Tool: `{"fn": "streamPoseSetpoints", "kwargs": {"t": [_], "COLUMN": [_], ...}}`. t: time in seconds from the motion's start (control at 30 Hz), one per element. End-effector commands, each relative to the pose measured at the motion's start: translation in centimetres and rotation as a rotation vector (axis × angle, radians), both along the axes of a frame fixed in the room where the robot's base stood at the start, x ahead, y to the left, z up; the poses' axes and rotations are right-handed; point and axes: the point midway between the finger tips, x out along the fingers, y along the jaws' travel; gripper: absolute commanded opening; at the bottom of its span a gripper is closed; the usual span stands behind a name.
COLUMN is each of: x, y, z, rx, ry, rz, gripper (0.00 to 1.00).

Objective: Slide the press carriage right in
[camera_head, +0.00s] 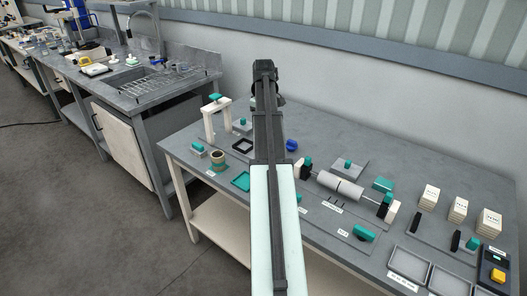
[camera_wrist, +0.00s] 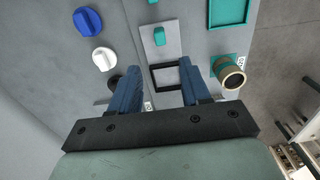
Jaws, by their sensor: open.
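My gripper (camera_wrist: 160,72) is open in the wrist view, with its two blue-grey fingers apart and nothing between them. Beyond the fingertips is a grey plate (camera_wrist: 173,50) with a black square frame (camera_wrist: 166,65) and an upright teal handle (camera_wrist: 159,36). This may be the press carriage; I cannot tell for sure. The fingers look apart from the handle. In the head view the teal handle (camera_head: 242,121) and black frame (camera_head: 243,146) lie left of my arm, near a white press stand (camera_head: 209,123) with a teal top. My fingertips are not clear there.
A brown roll (camera_wrist: 232,77) on a teal base and a teal tray (camera_wrist: 229,10) lie to the right in the wrist view. Blue (camera_wrist: 88,21) and white (camera_wrist: 104,58) knobs are to the left. A roller unit (camera_head: 340,186) stands right of my arm in the head view.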

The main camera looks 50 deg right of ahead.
Motion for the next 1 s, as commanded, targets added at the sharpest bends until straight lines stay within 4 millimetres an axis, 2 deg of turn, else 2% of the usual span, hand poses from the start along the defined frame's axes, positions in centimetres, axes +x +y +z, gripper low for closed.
{"fn": "streamPoseSetpoints", "kwargs": {"t": [0.17,0.7,1.0], "x": [-0.1,-0.1,0.0], "y": [0.1,0.1,0.0], "z": [-1.9,-10.5,-13.2], "rx": [0.002,0.0,-0.001], "ry": [0.0,0.001,0.0], "rz": [0.0,0.0,0.0], "gripper": [0.47,0.47,0.47]}}
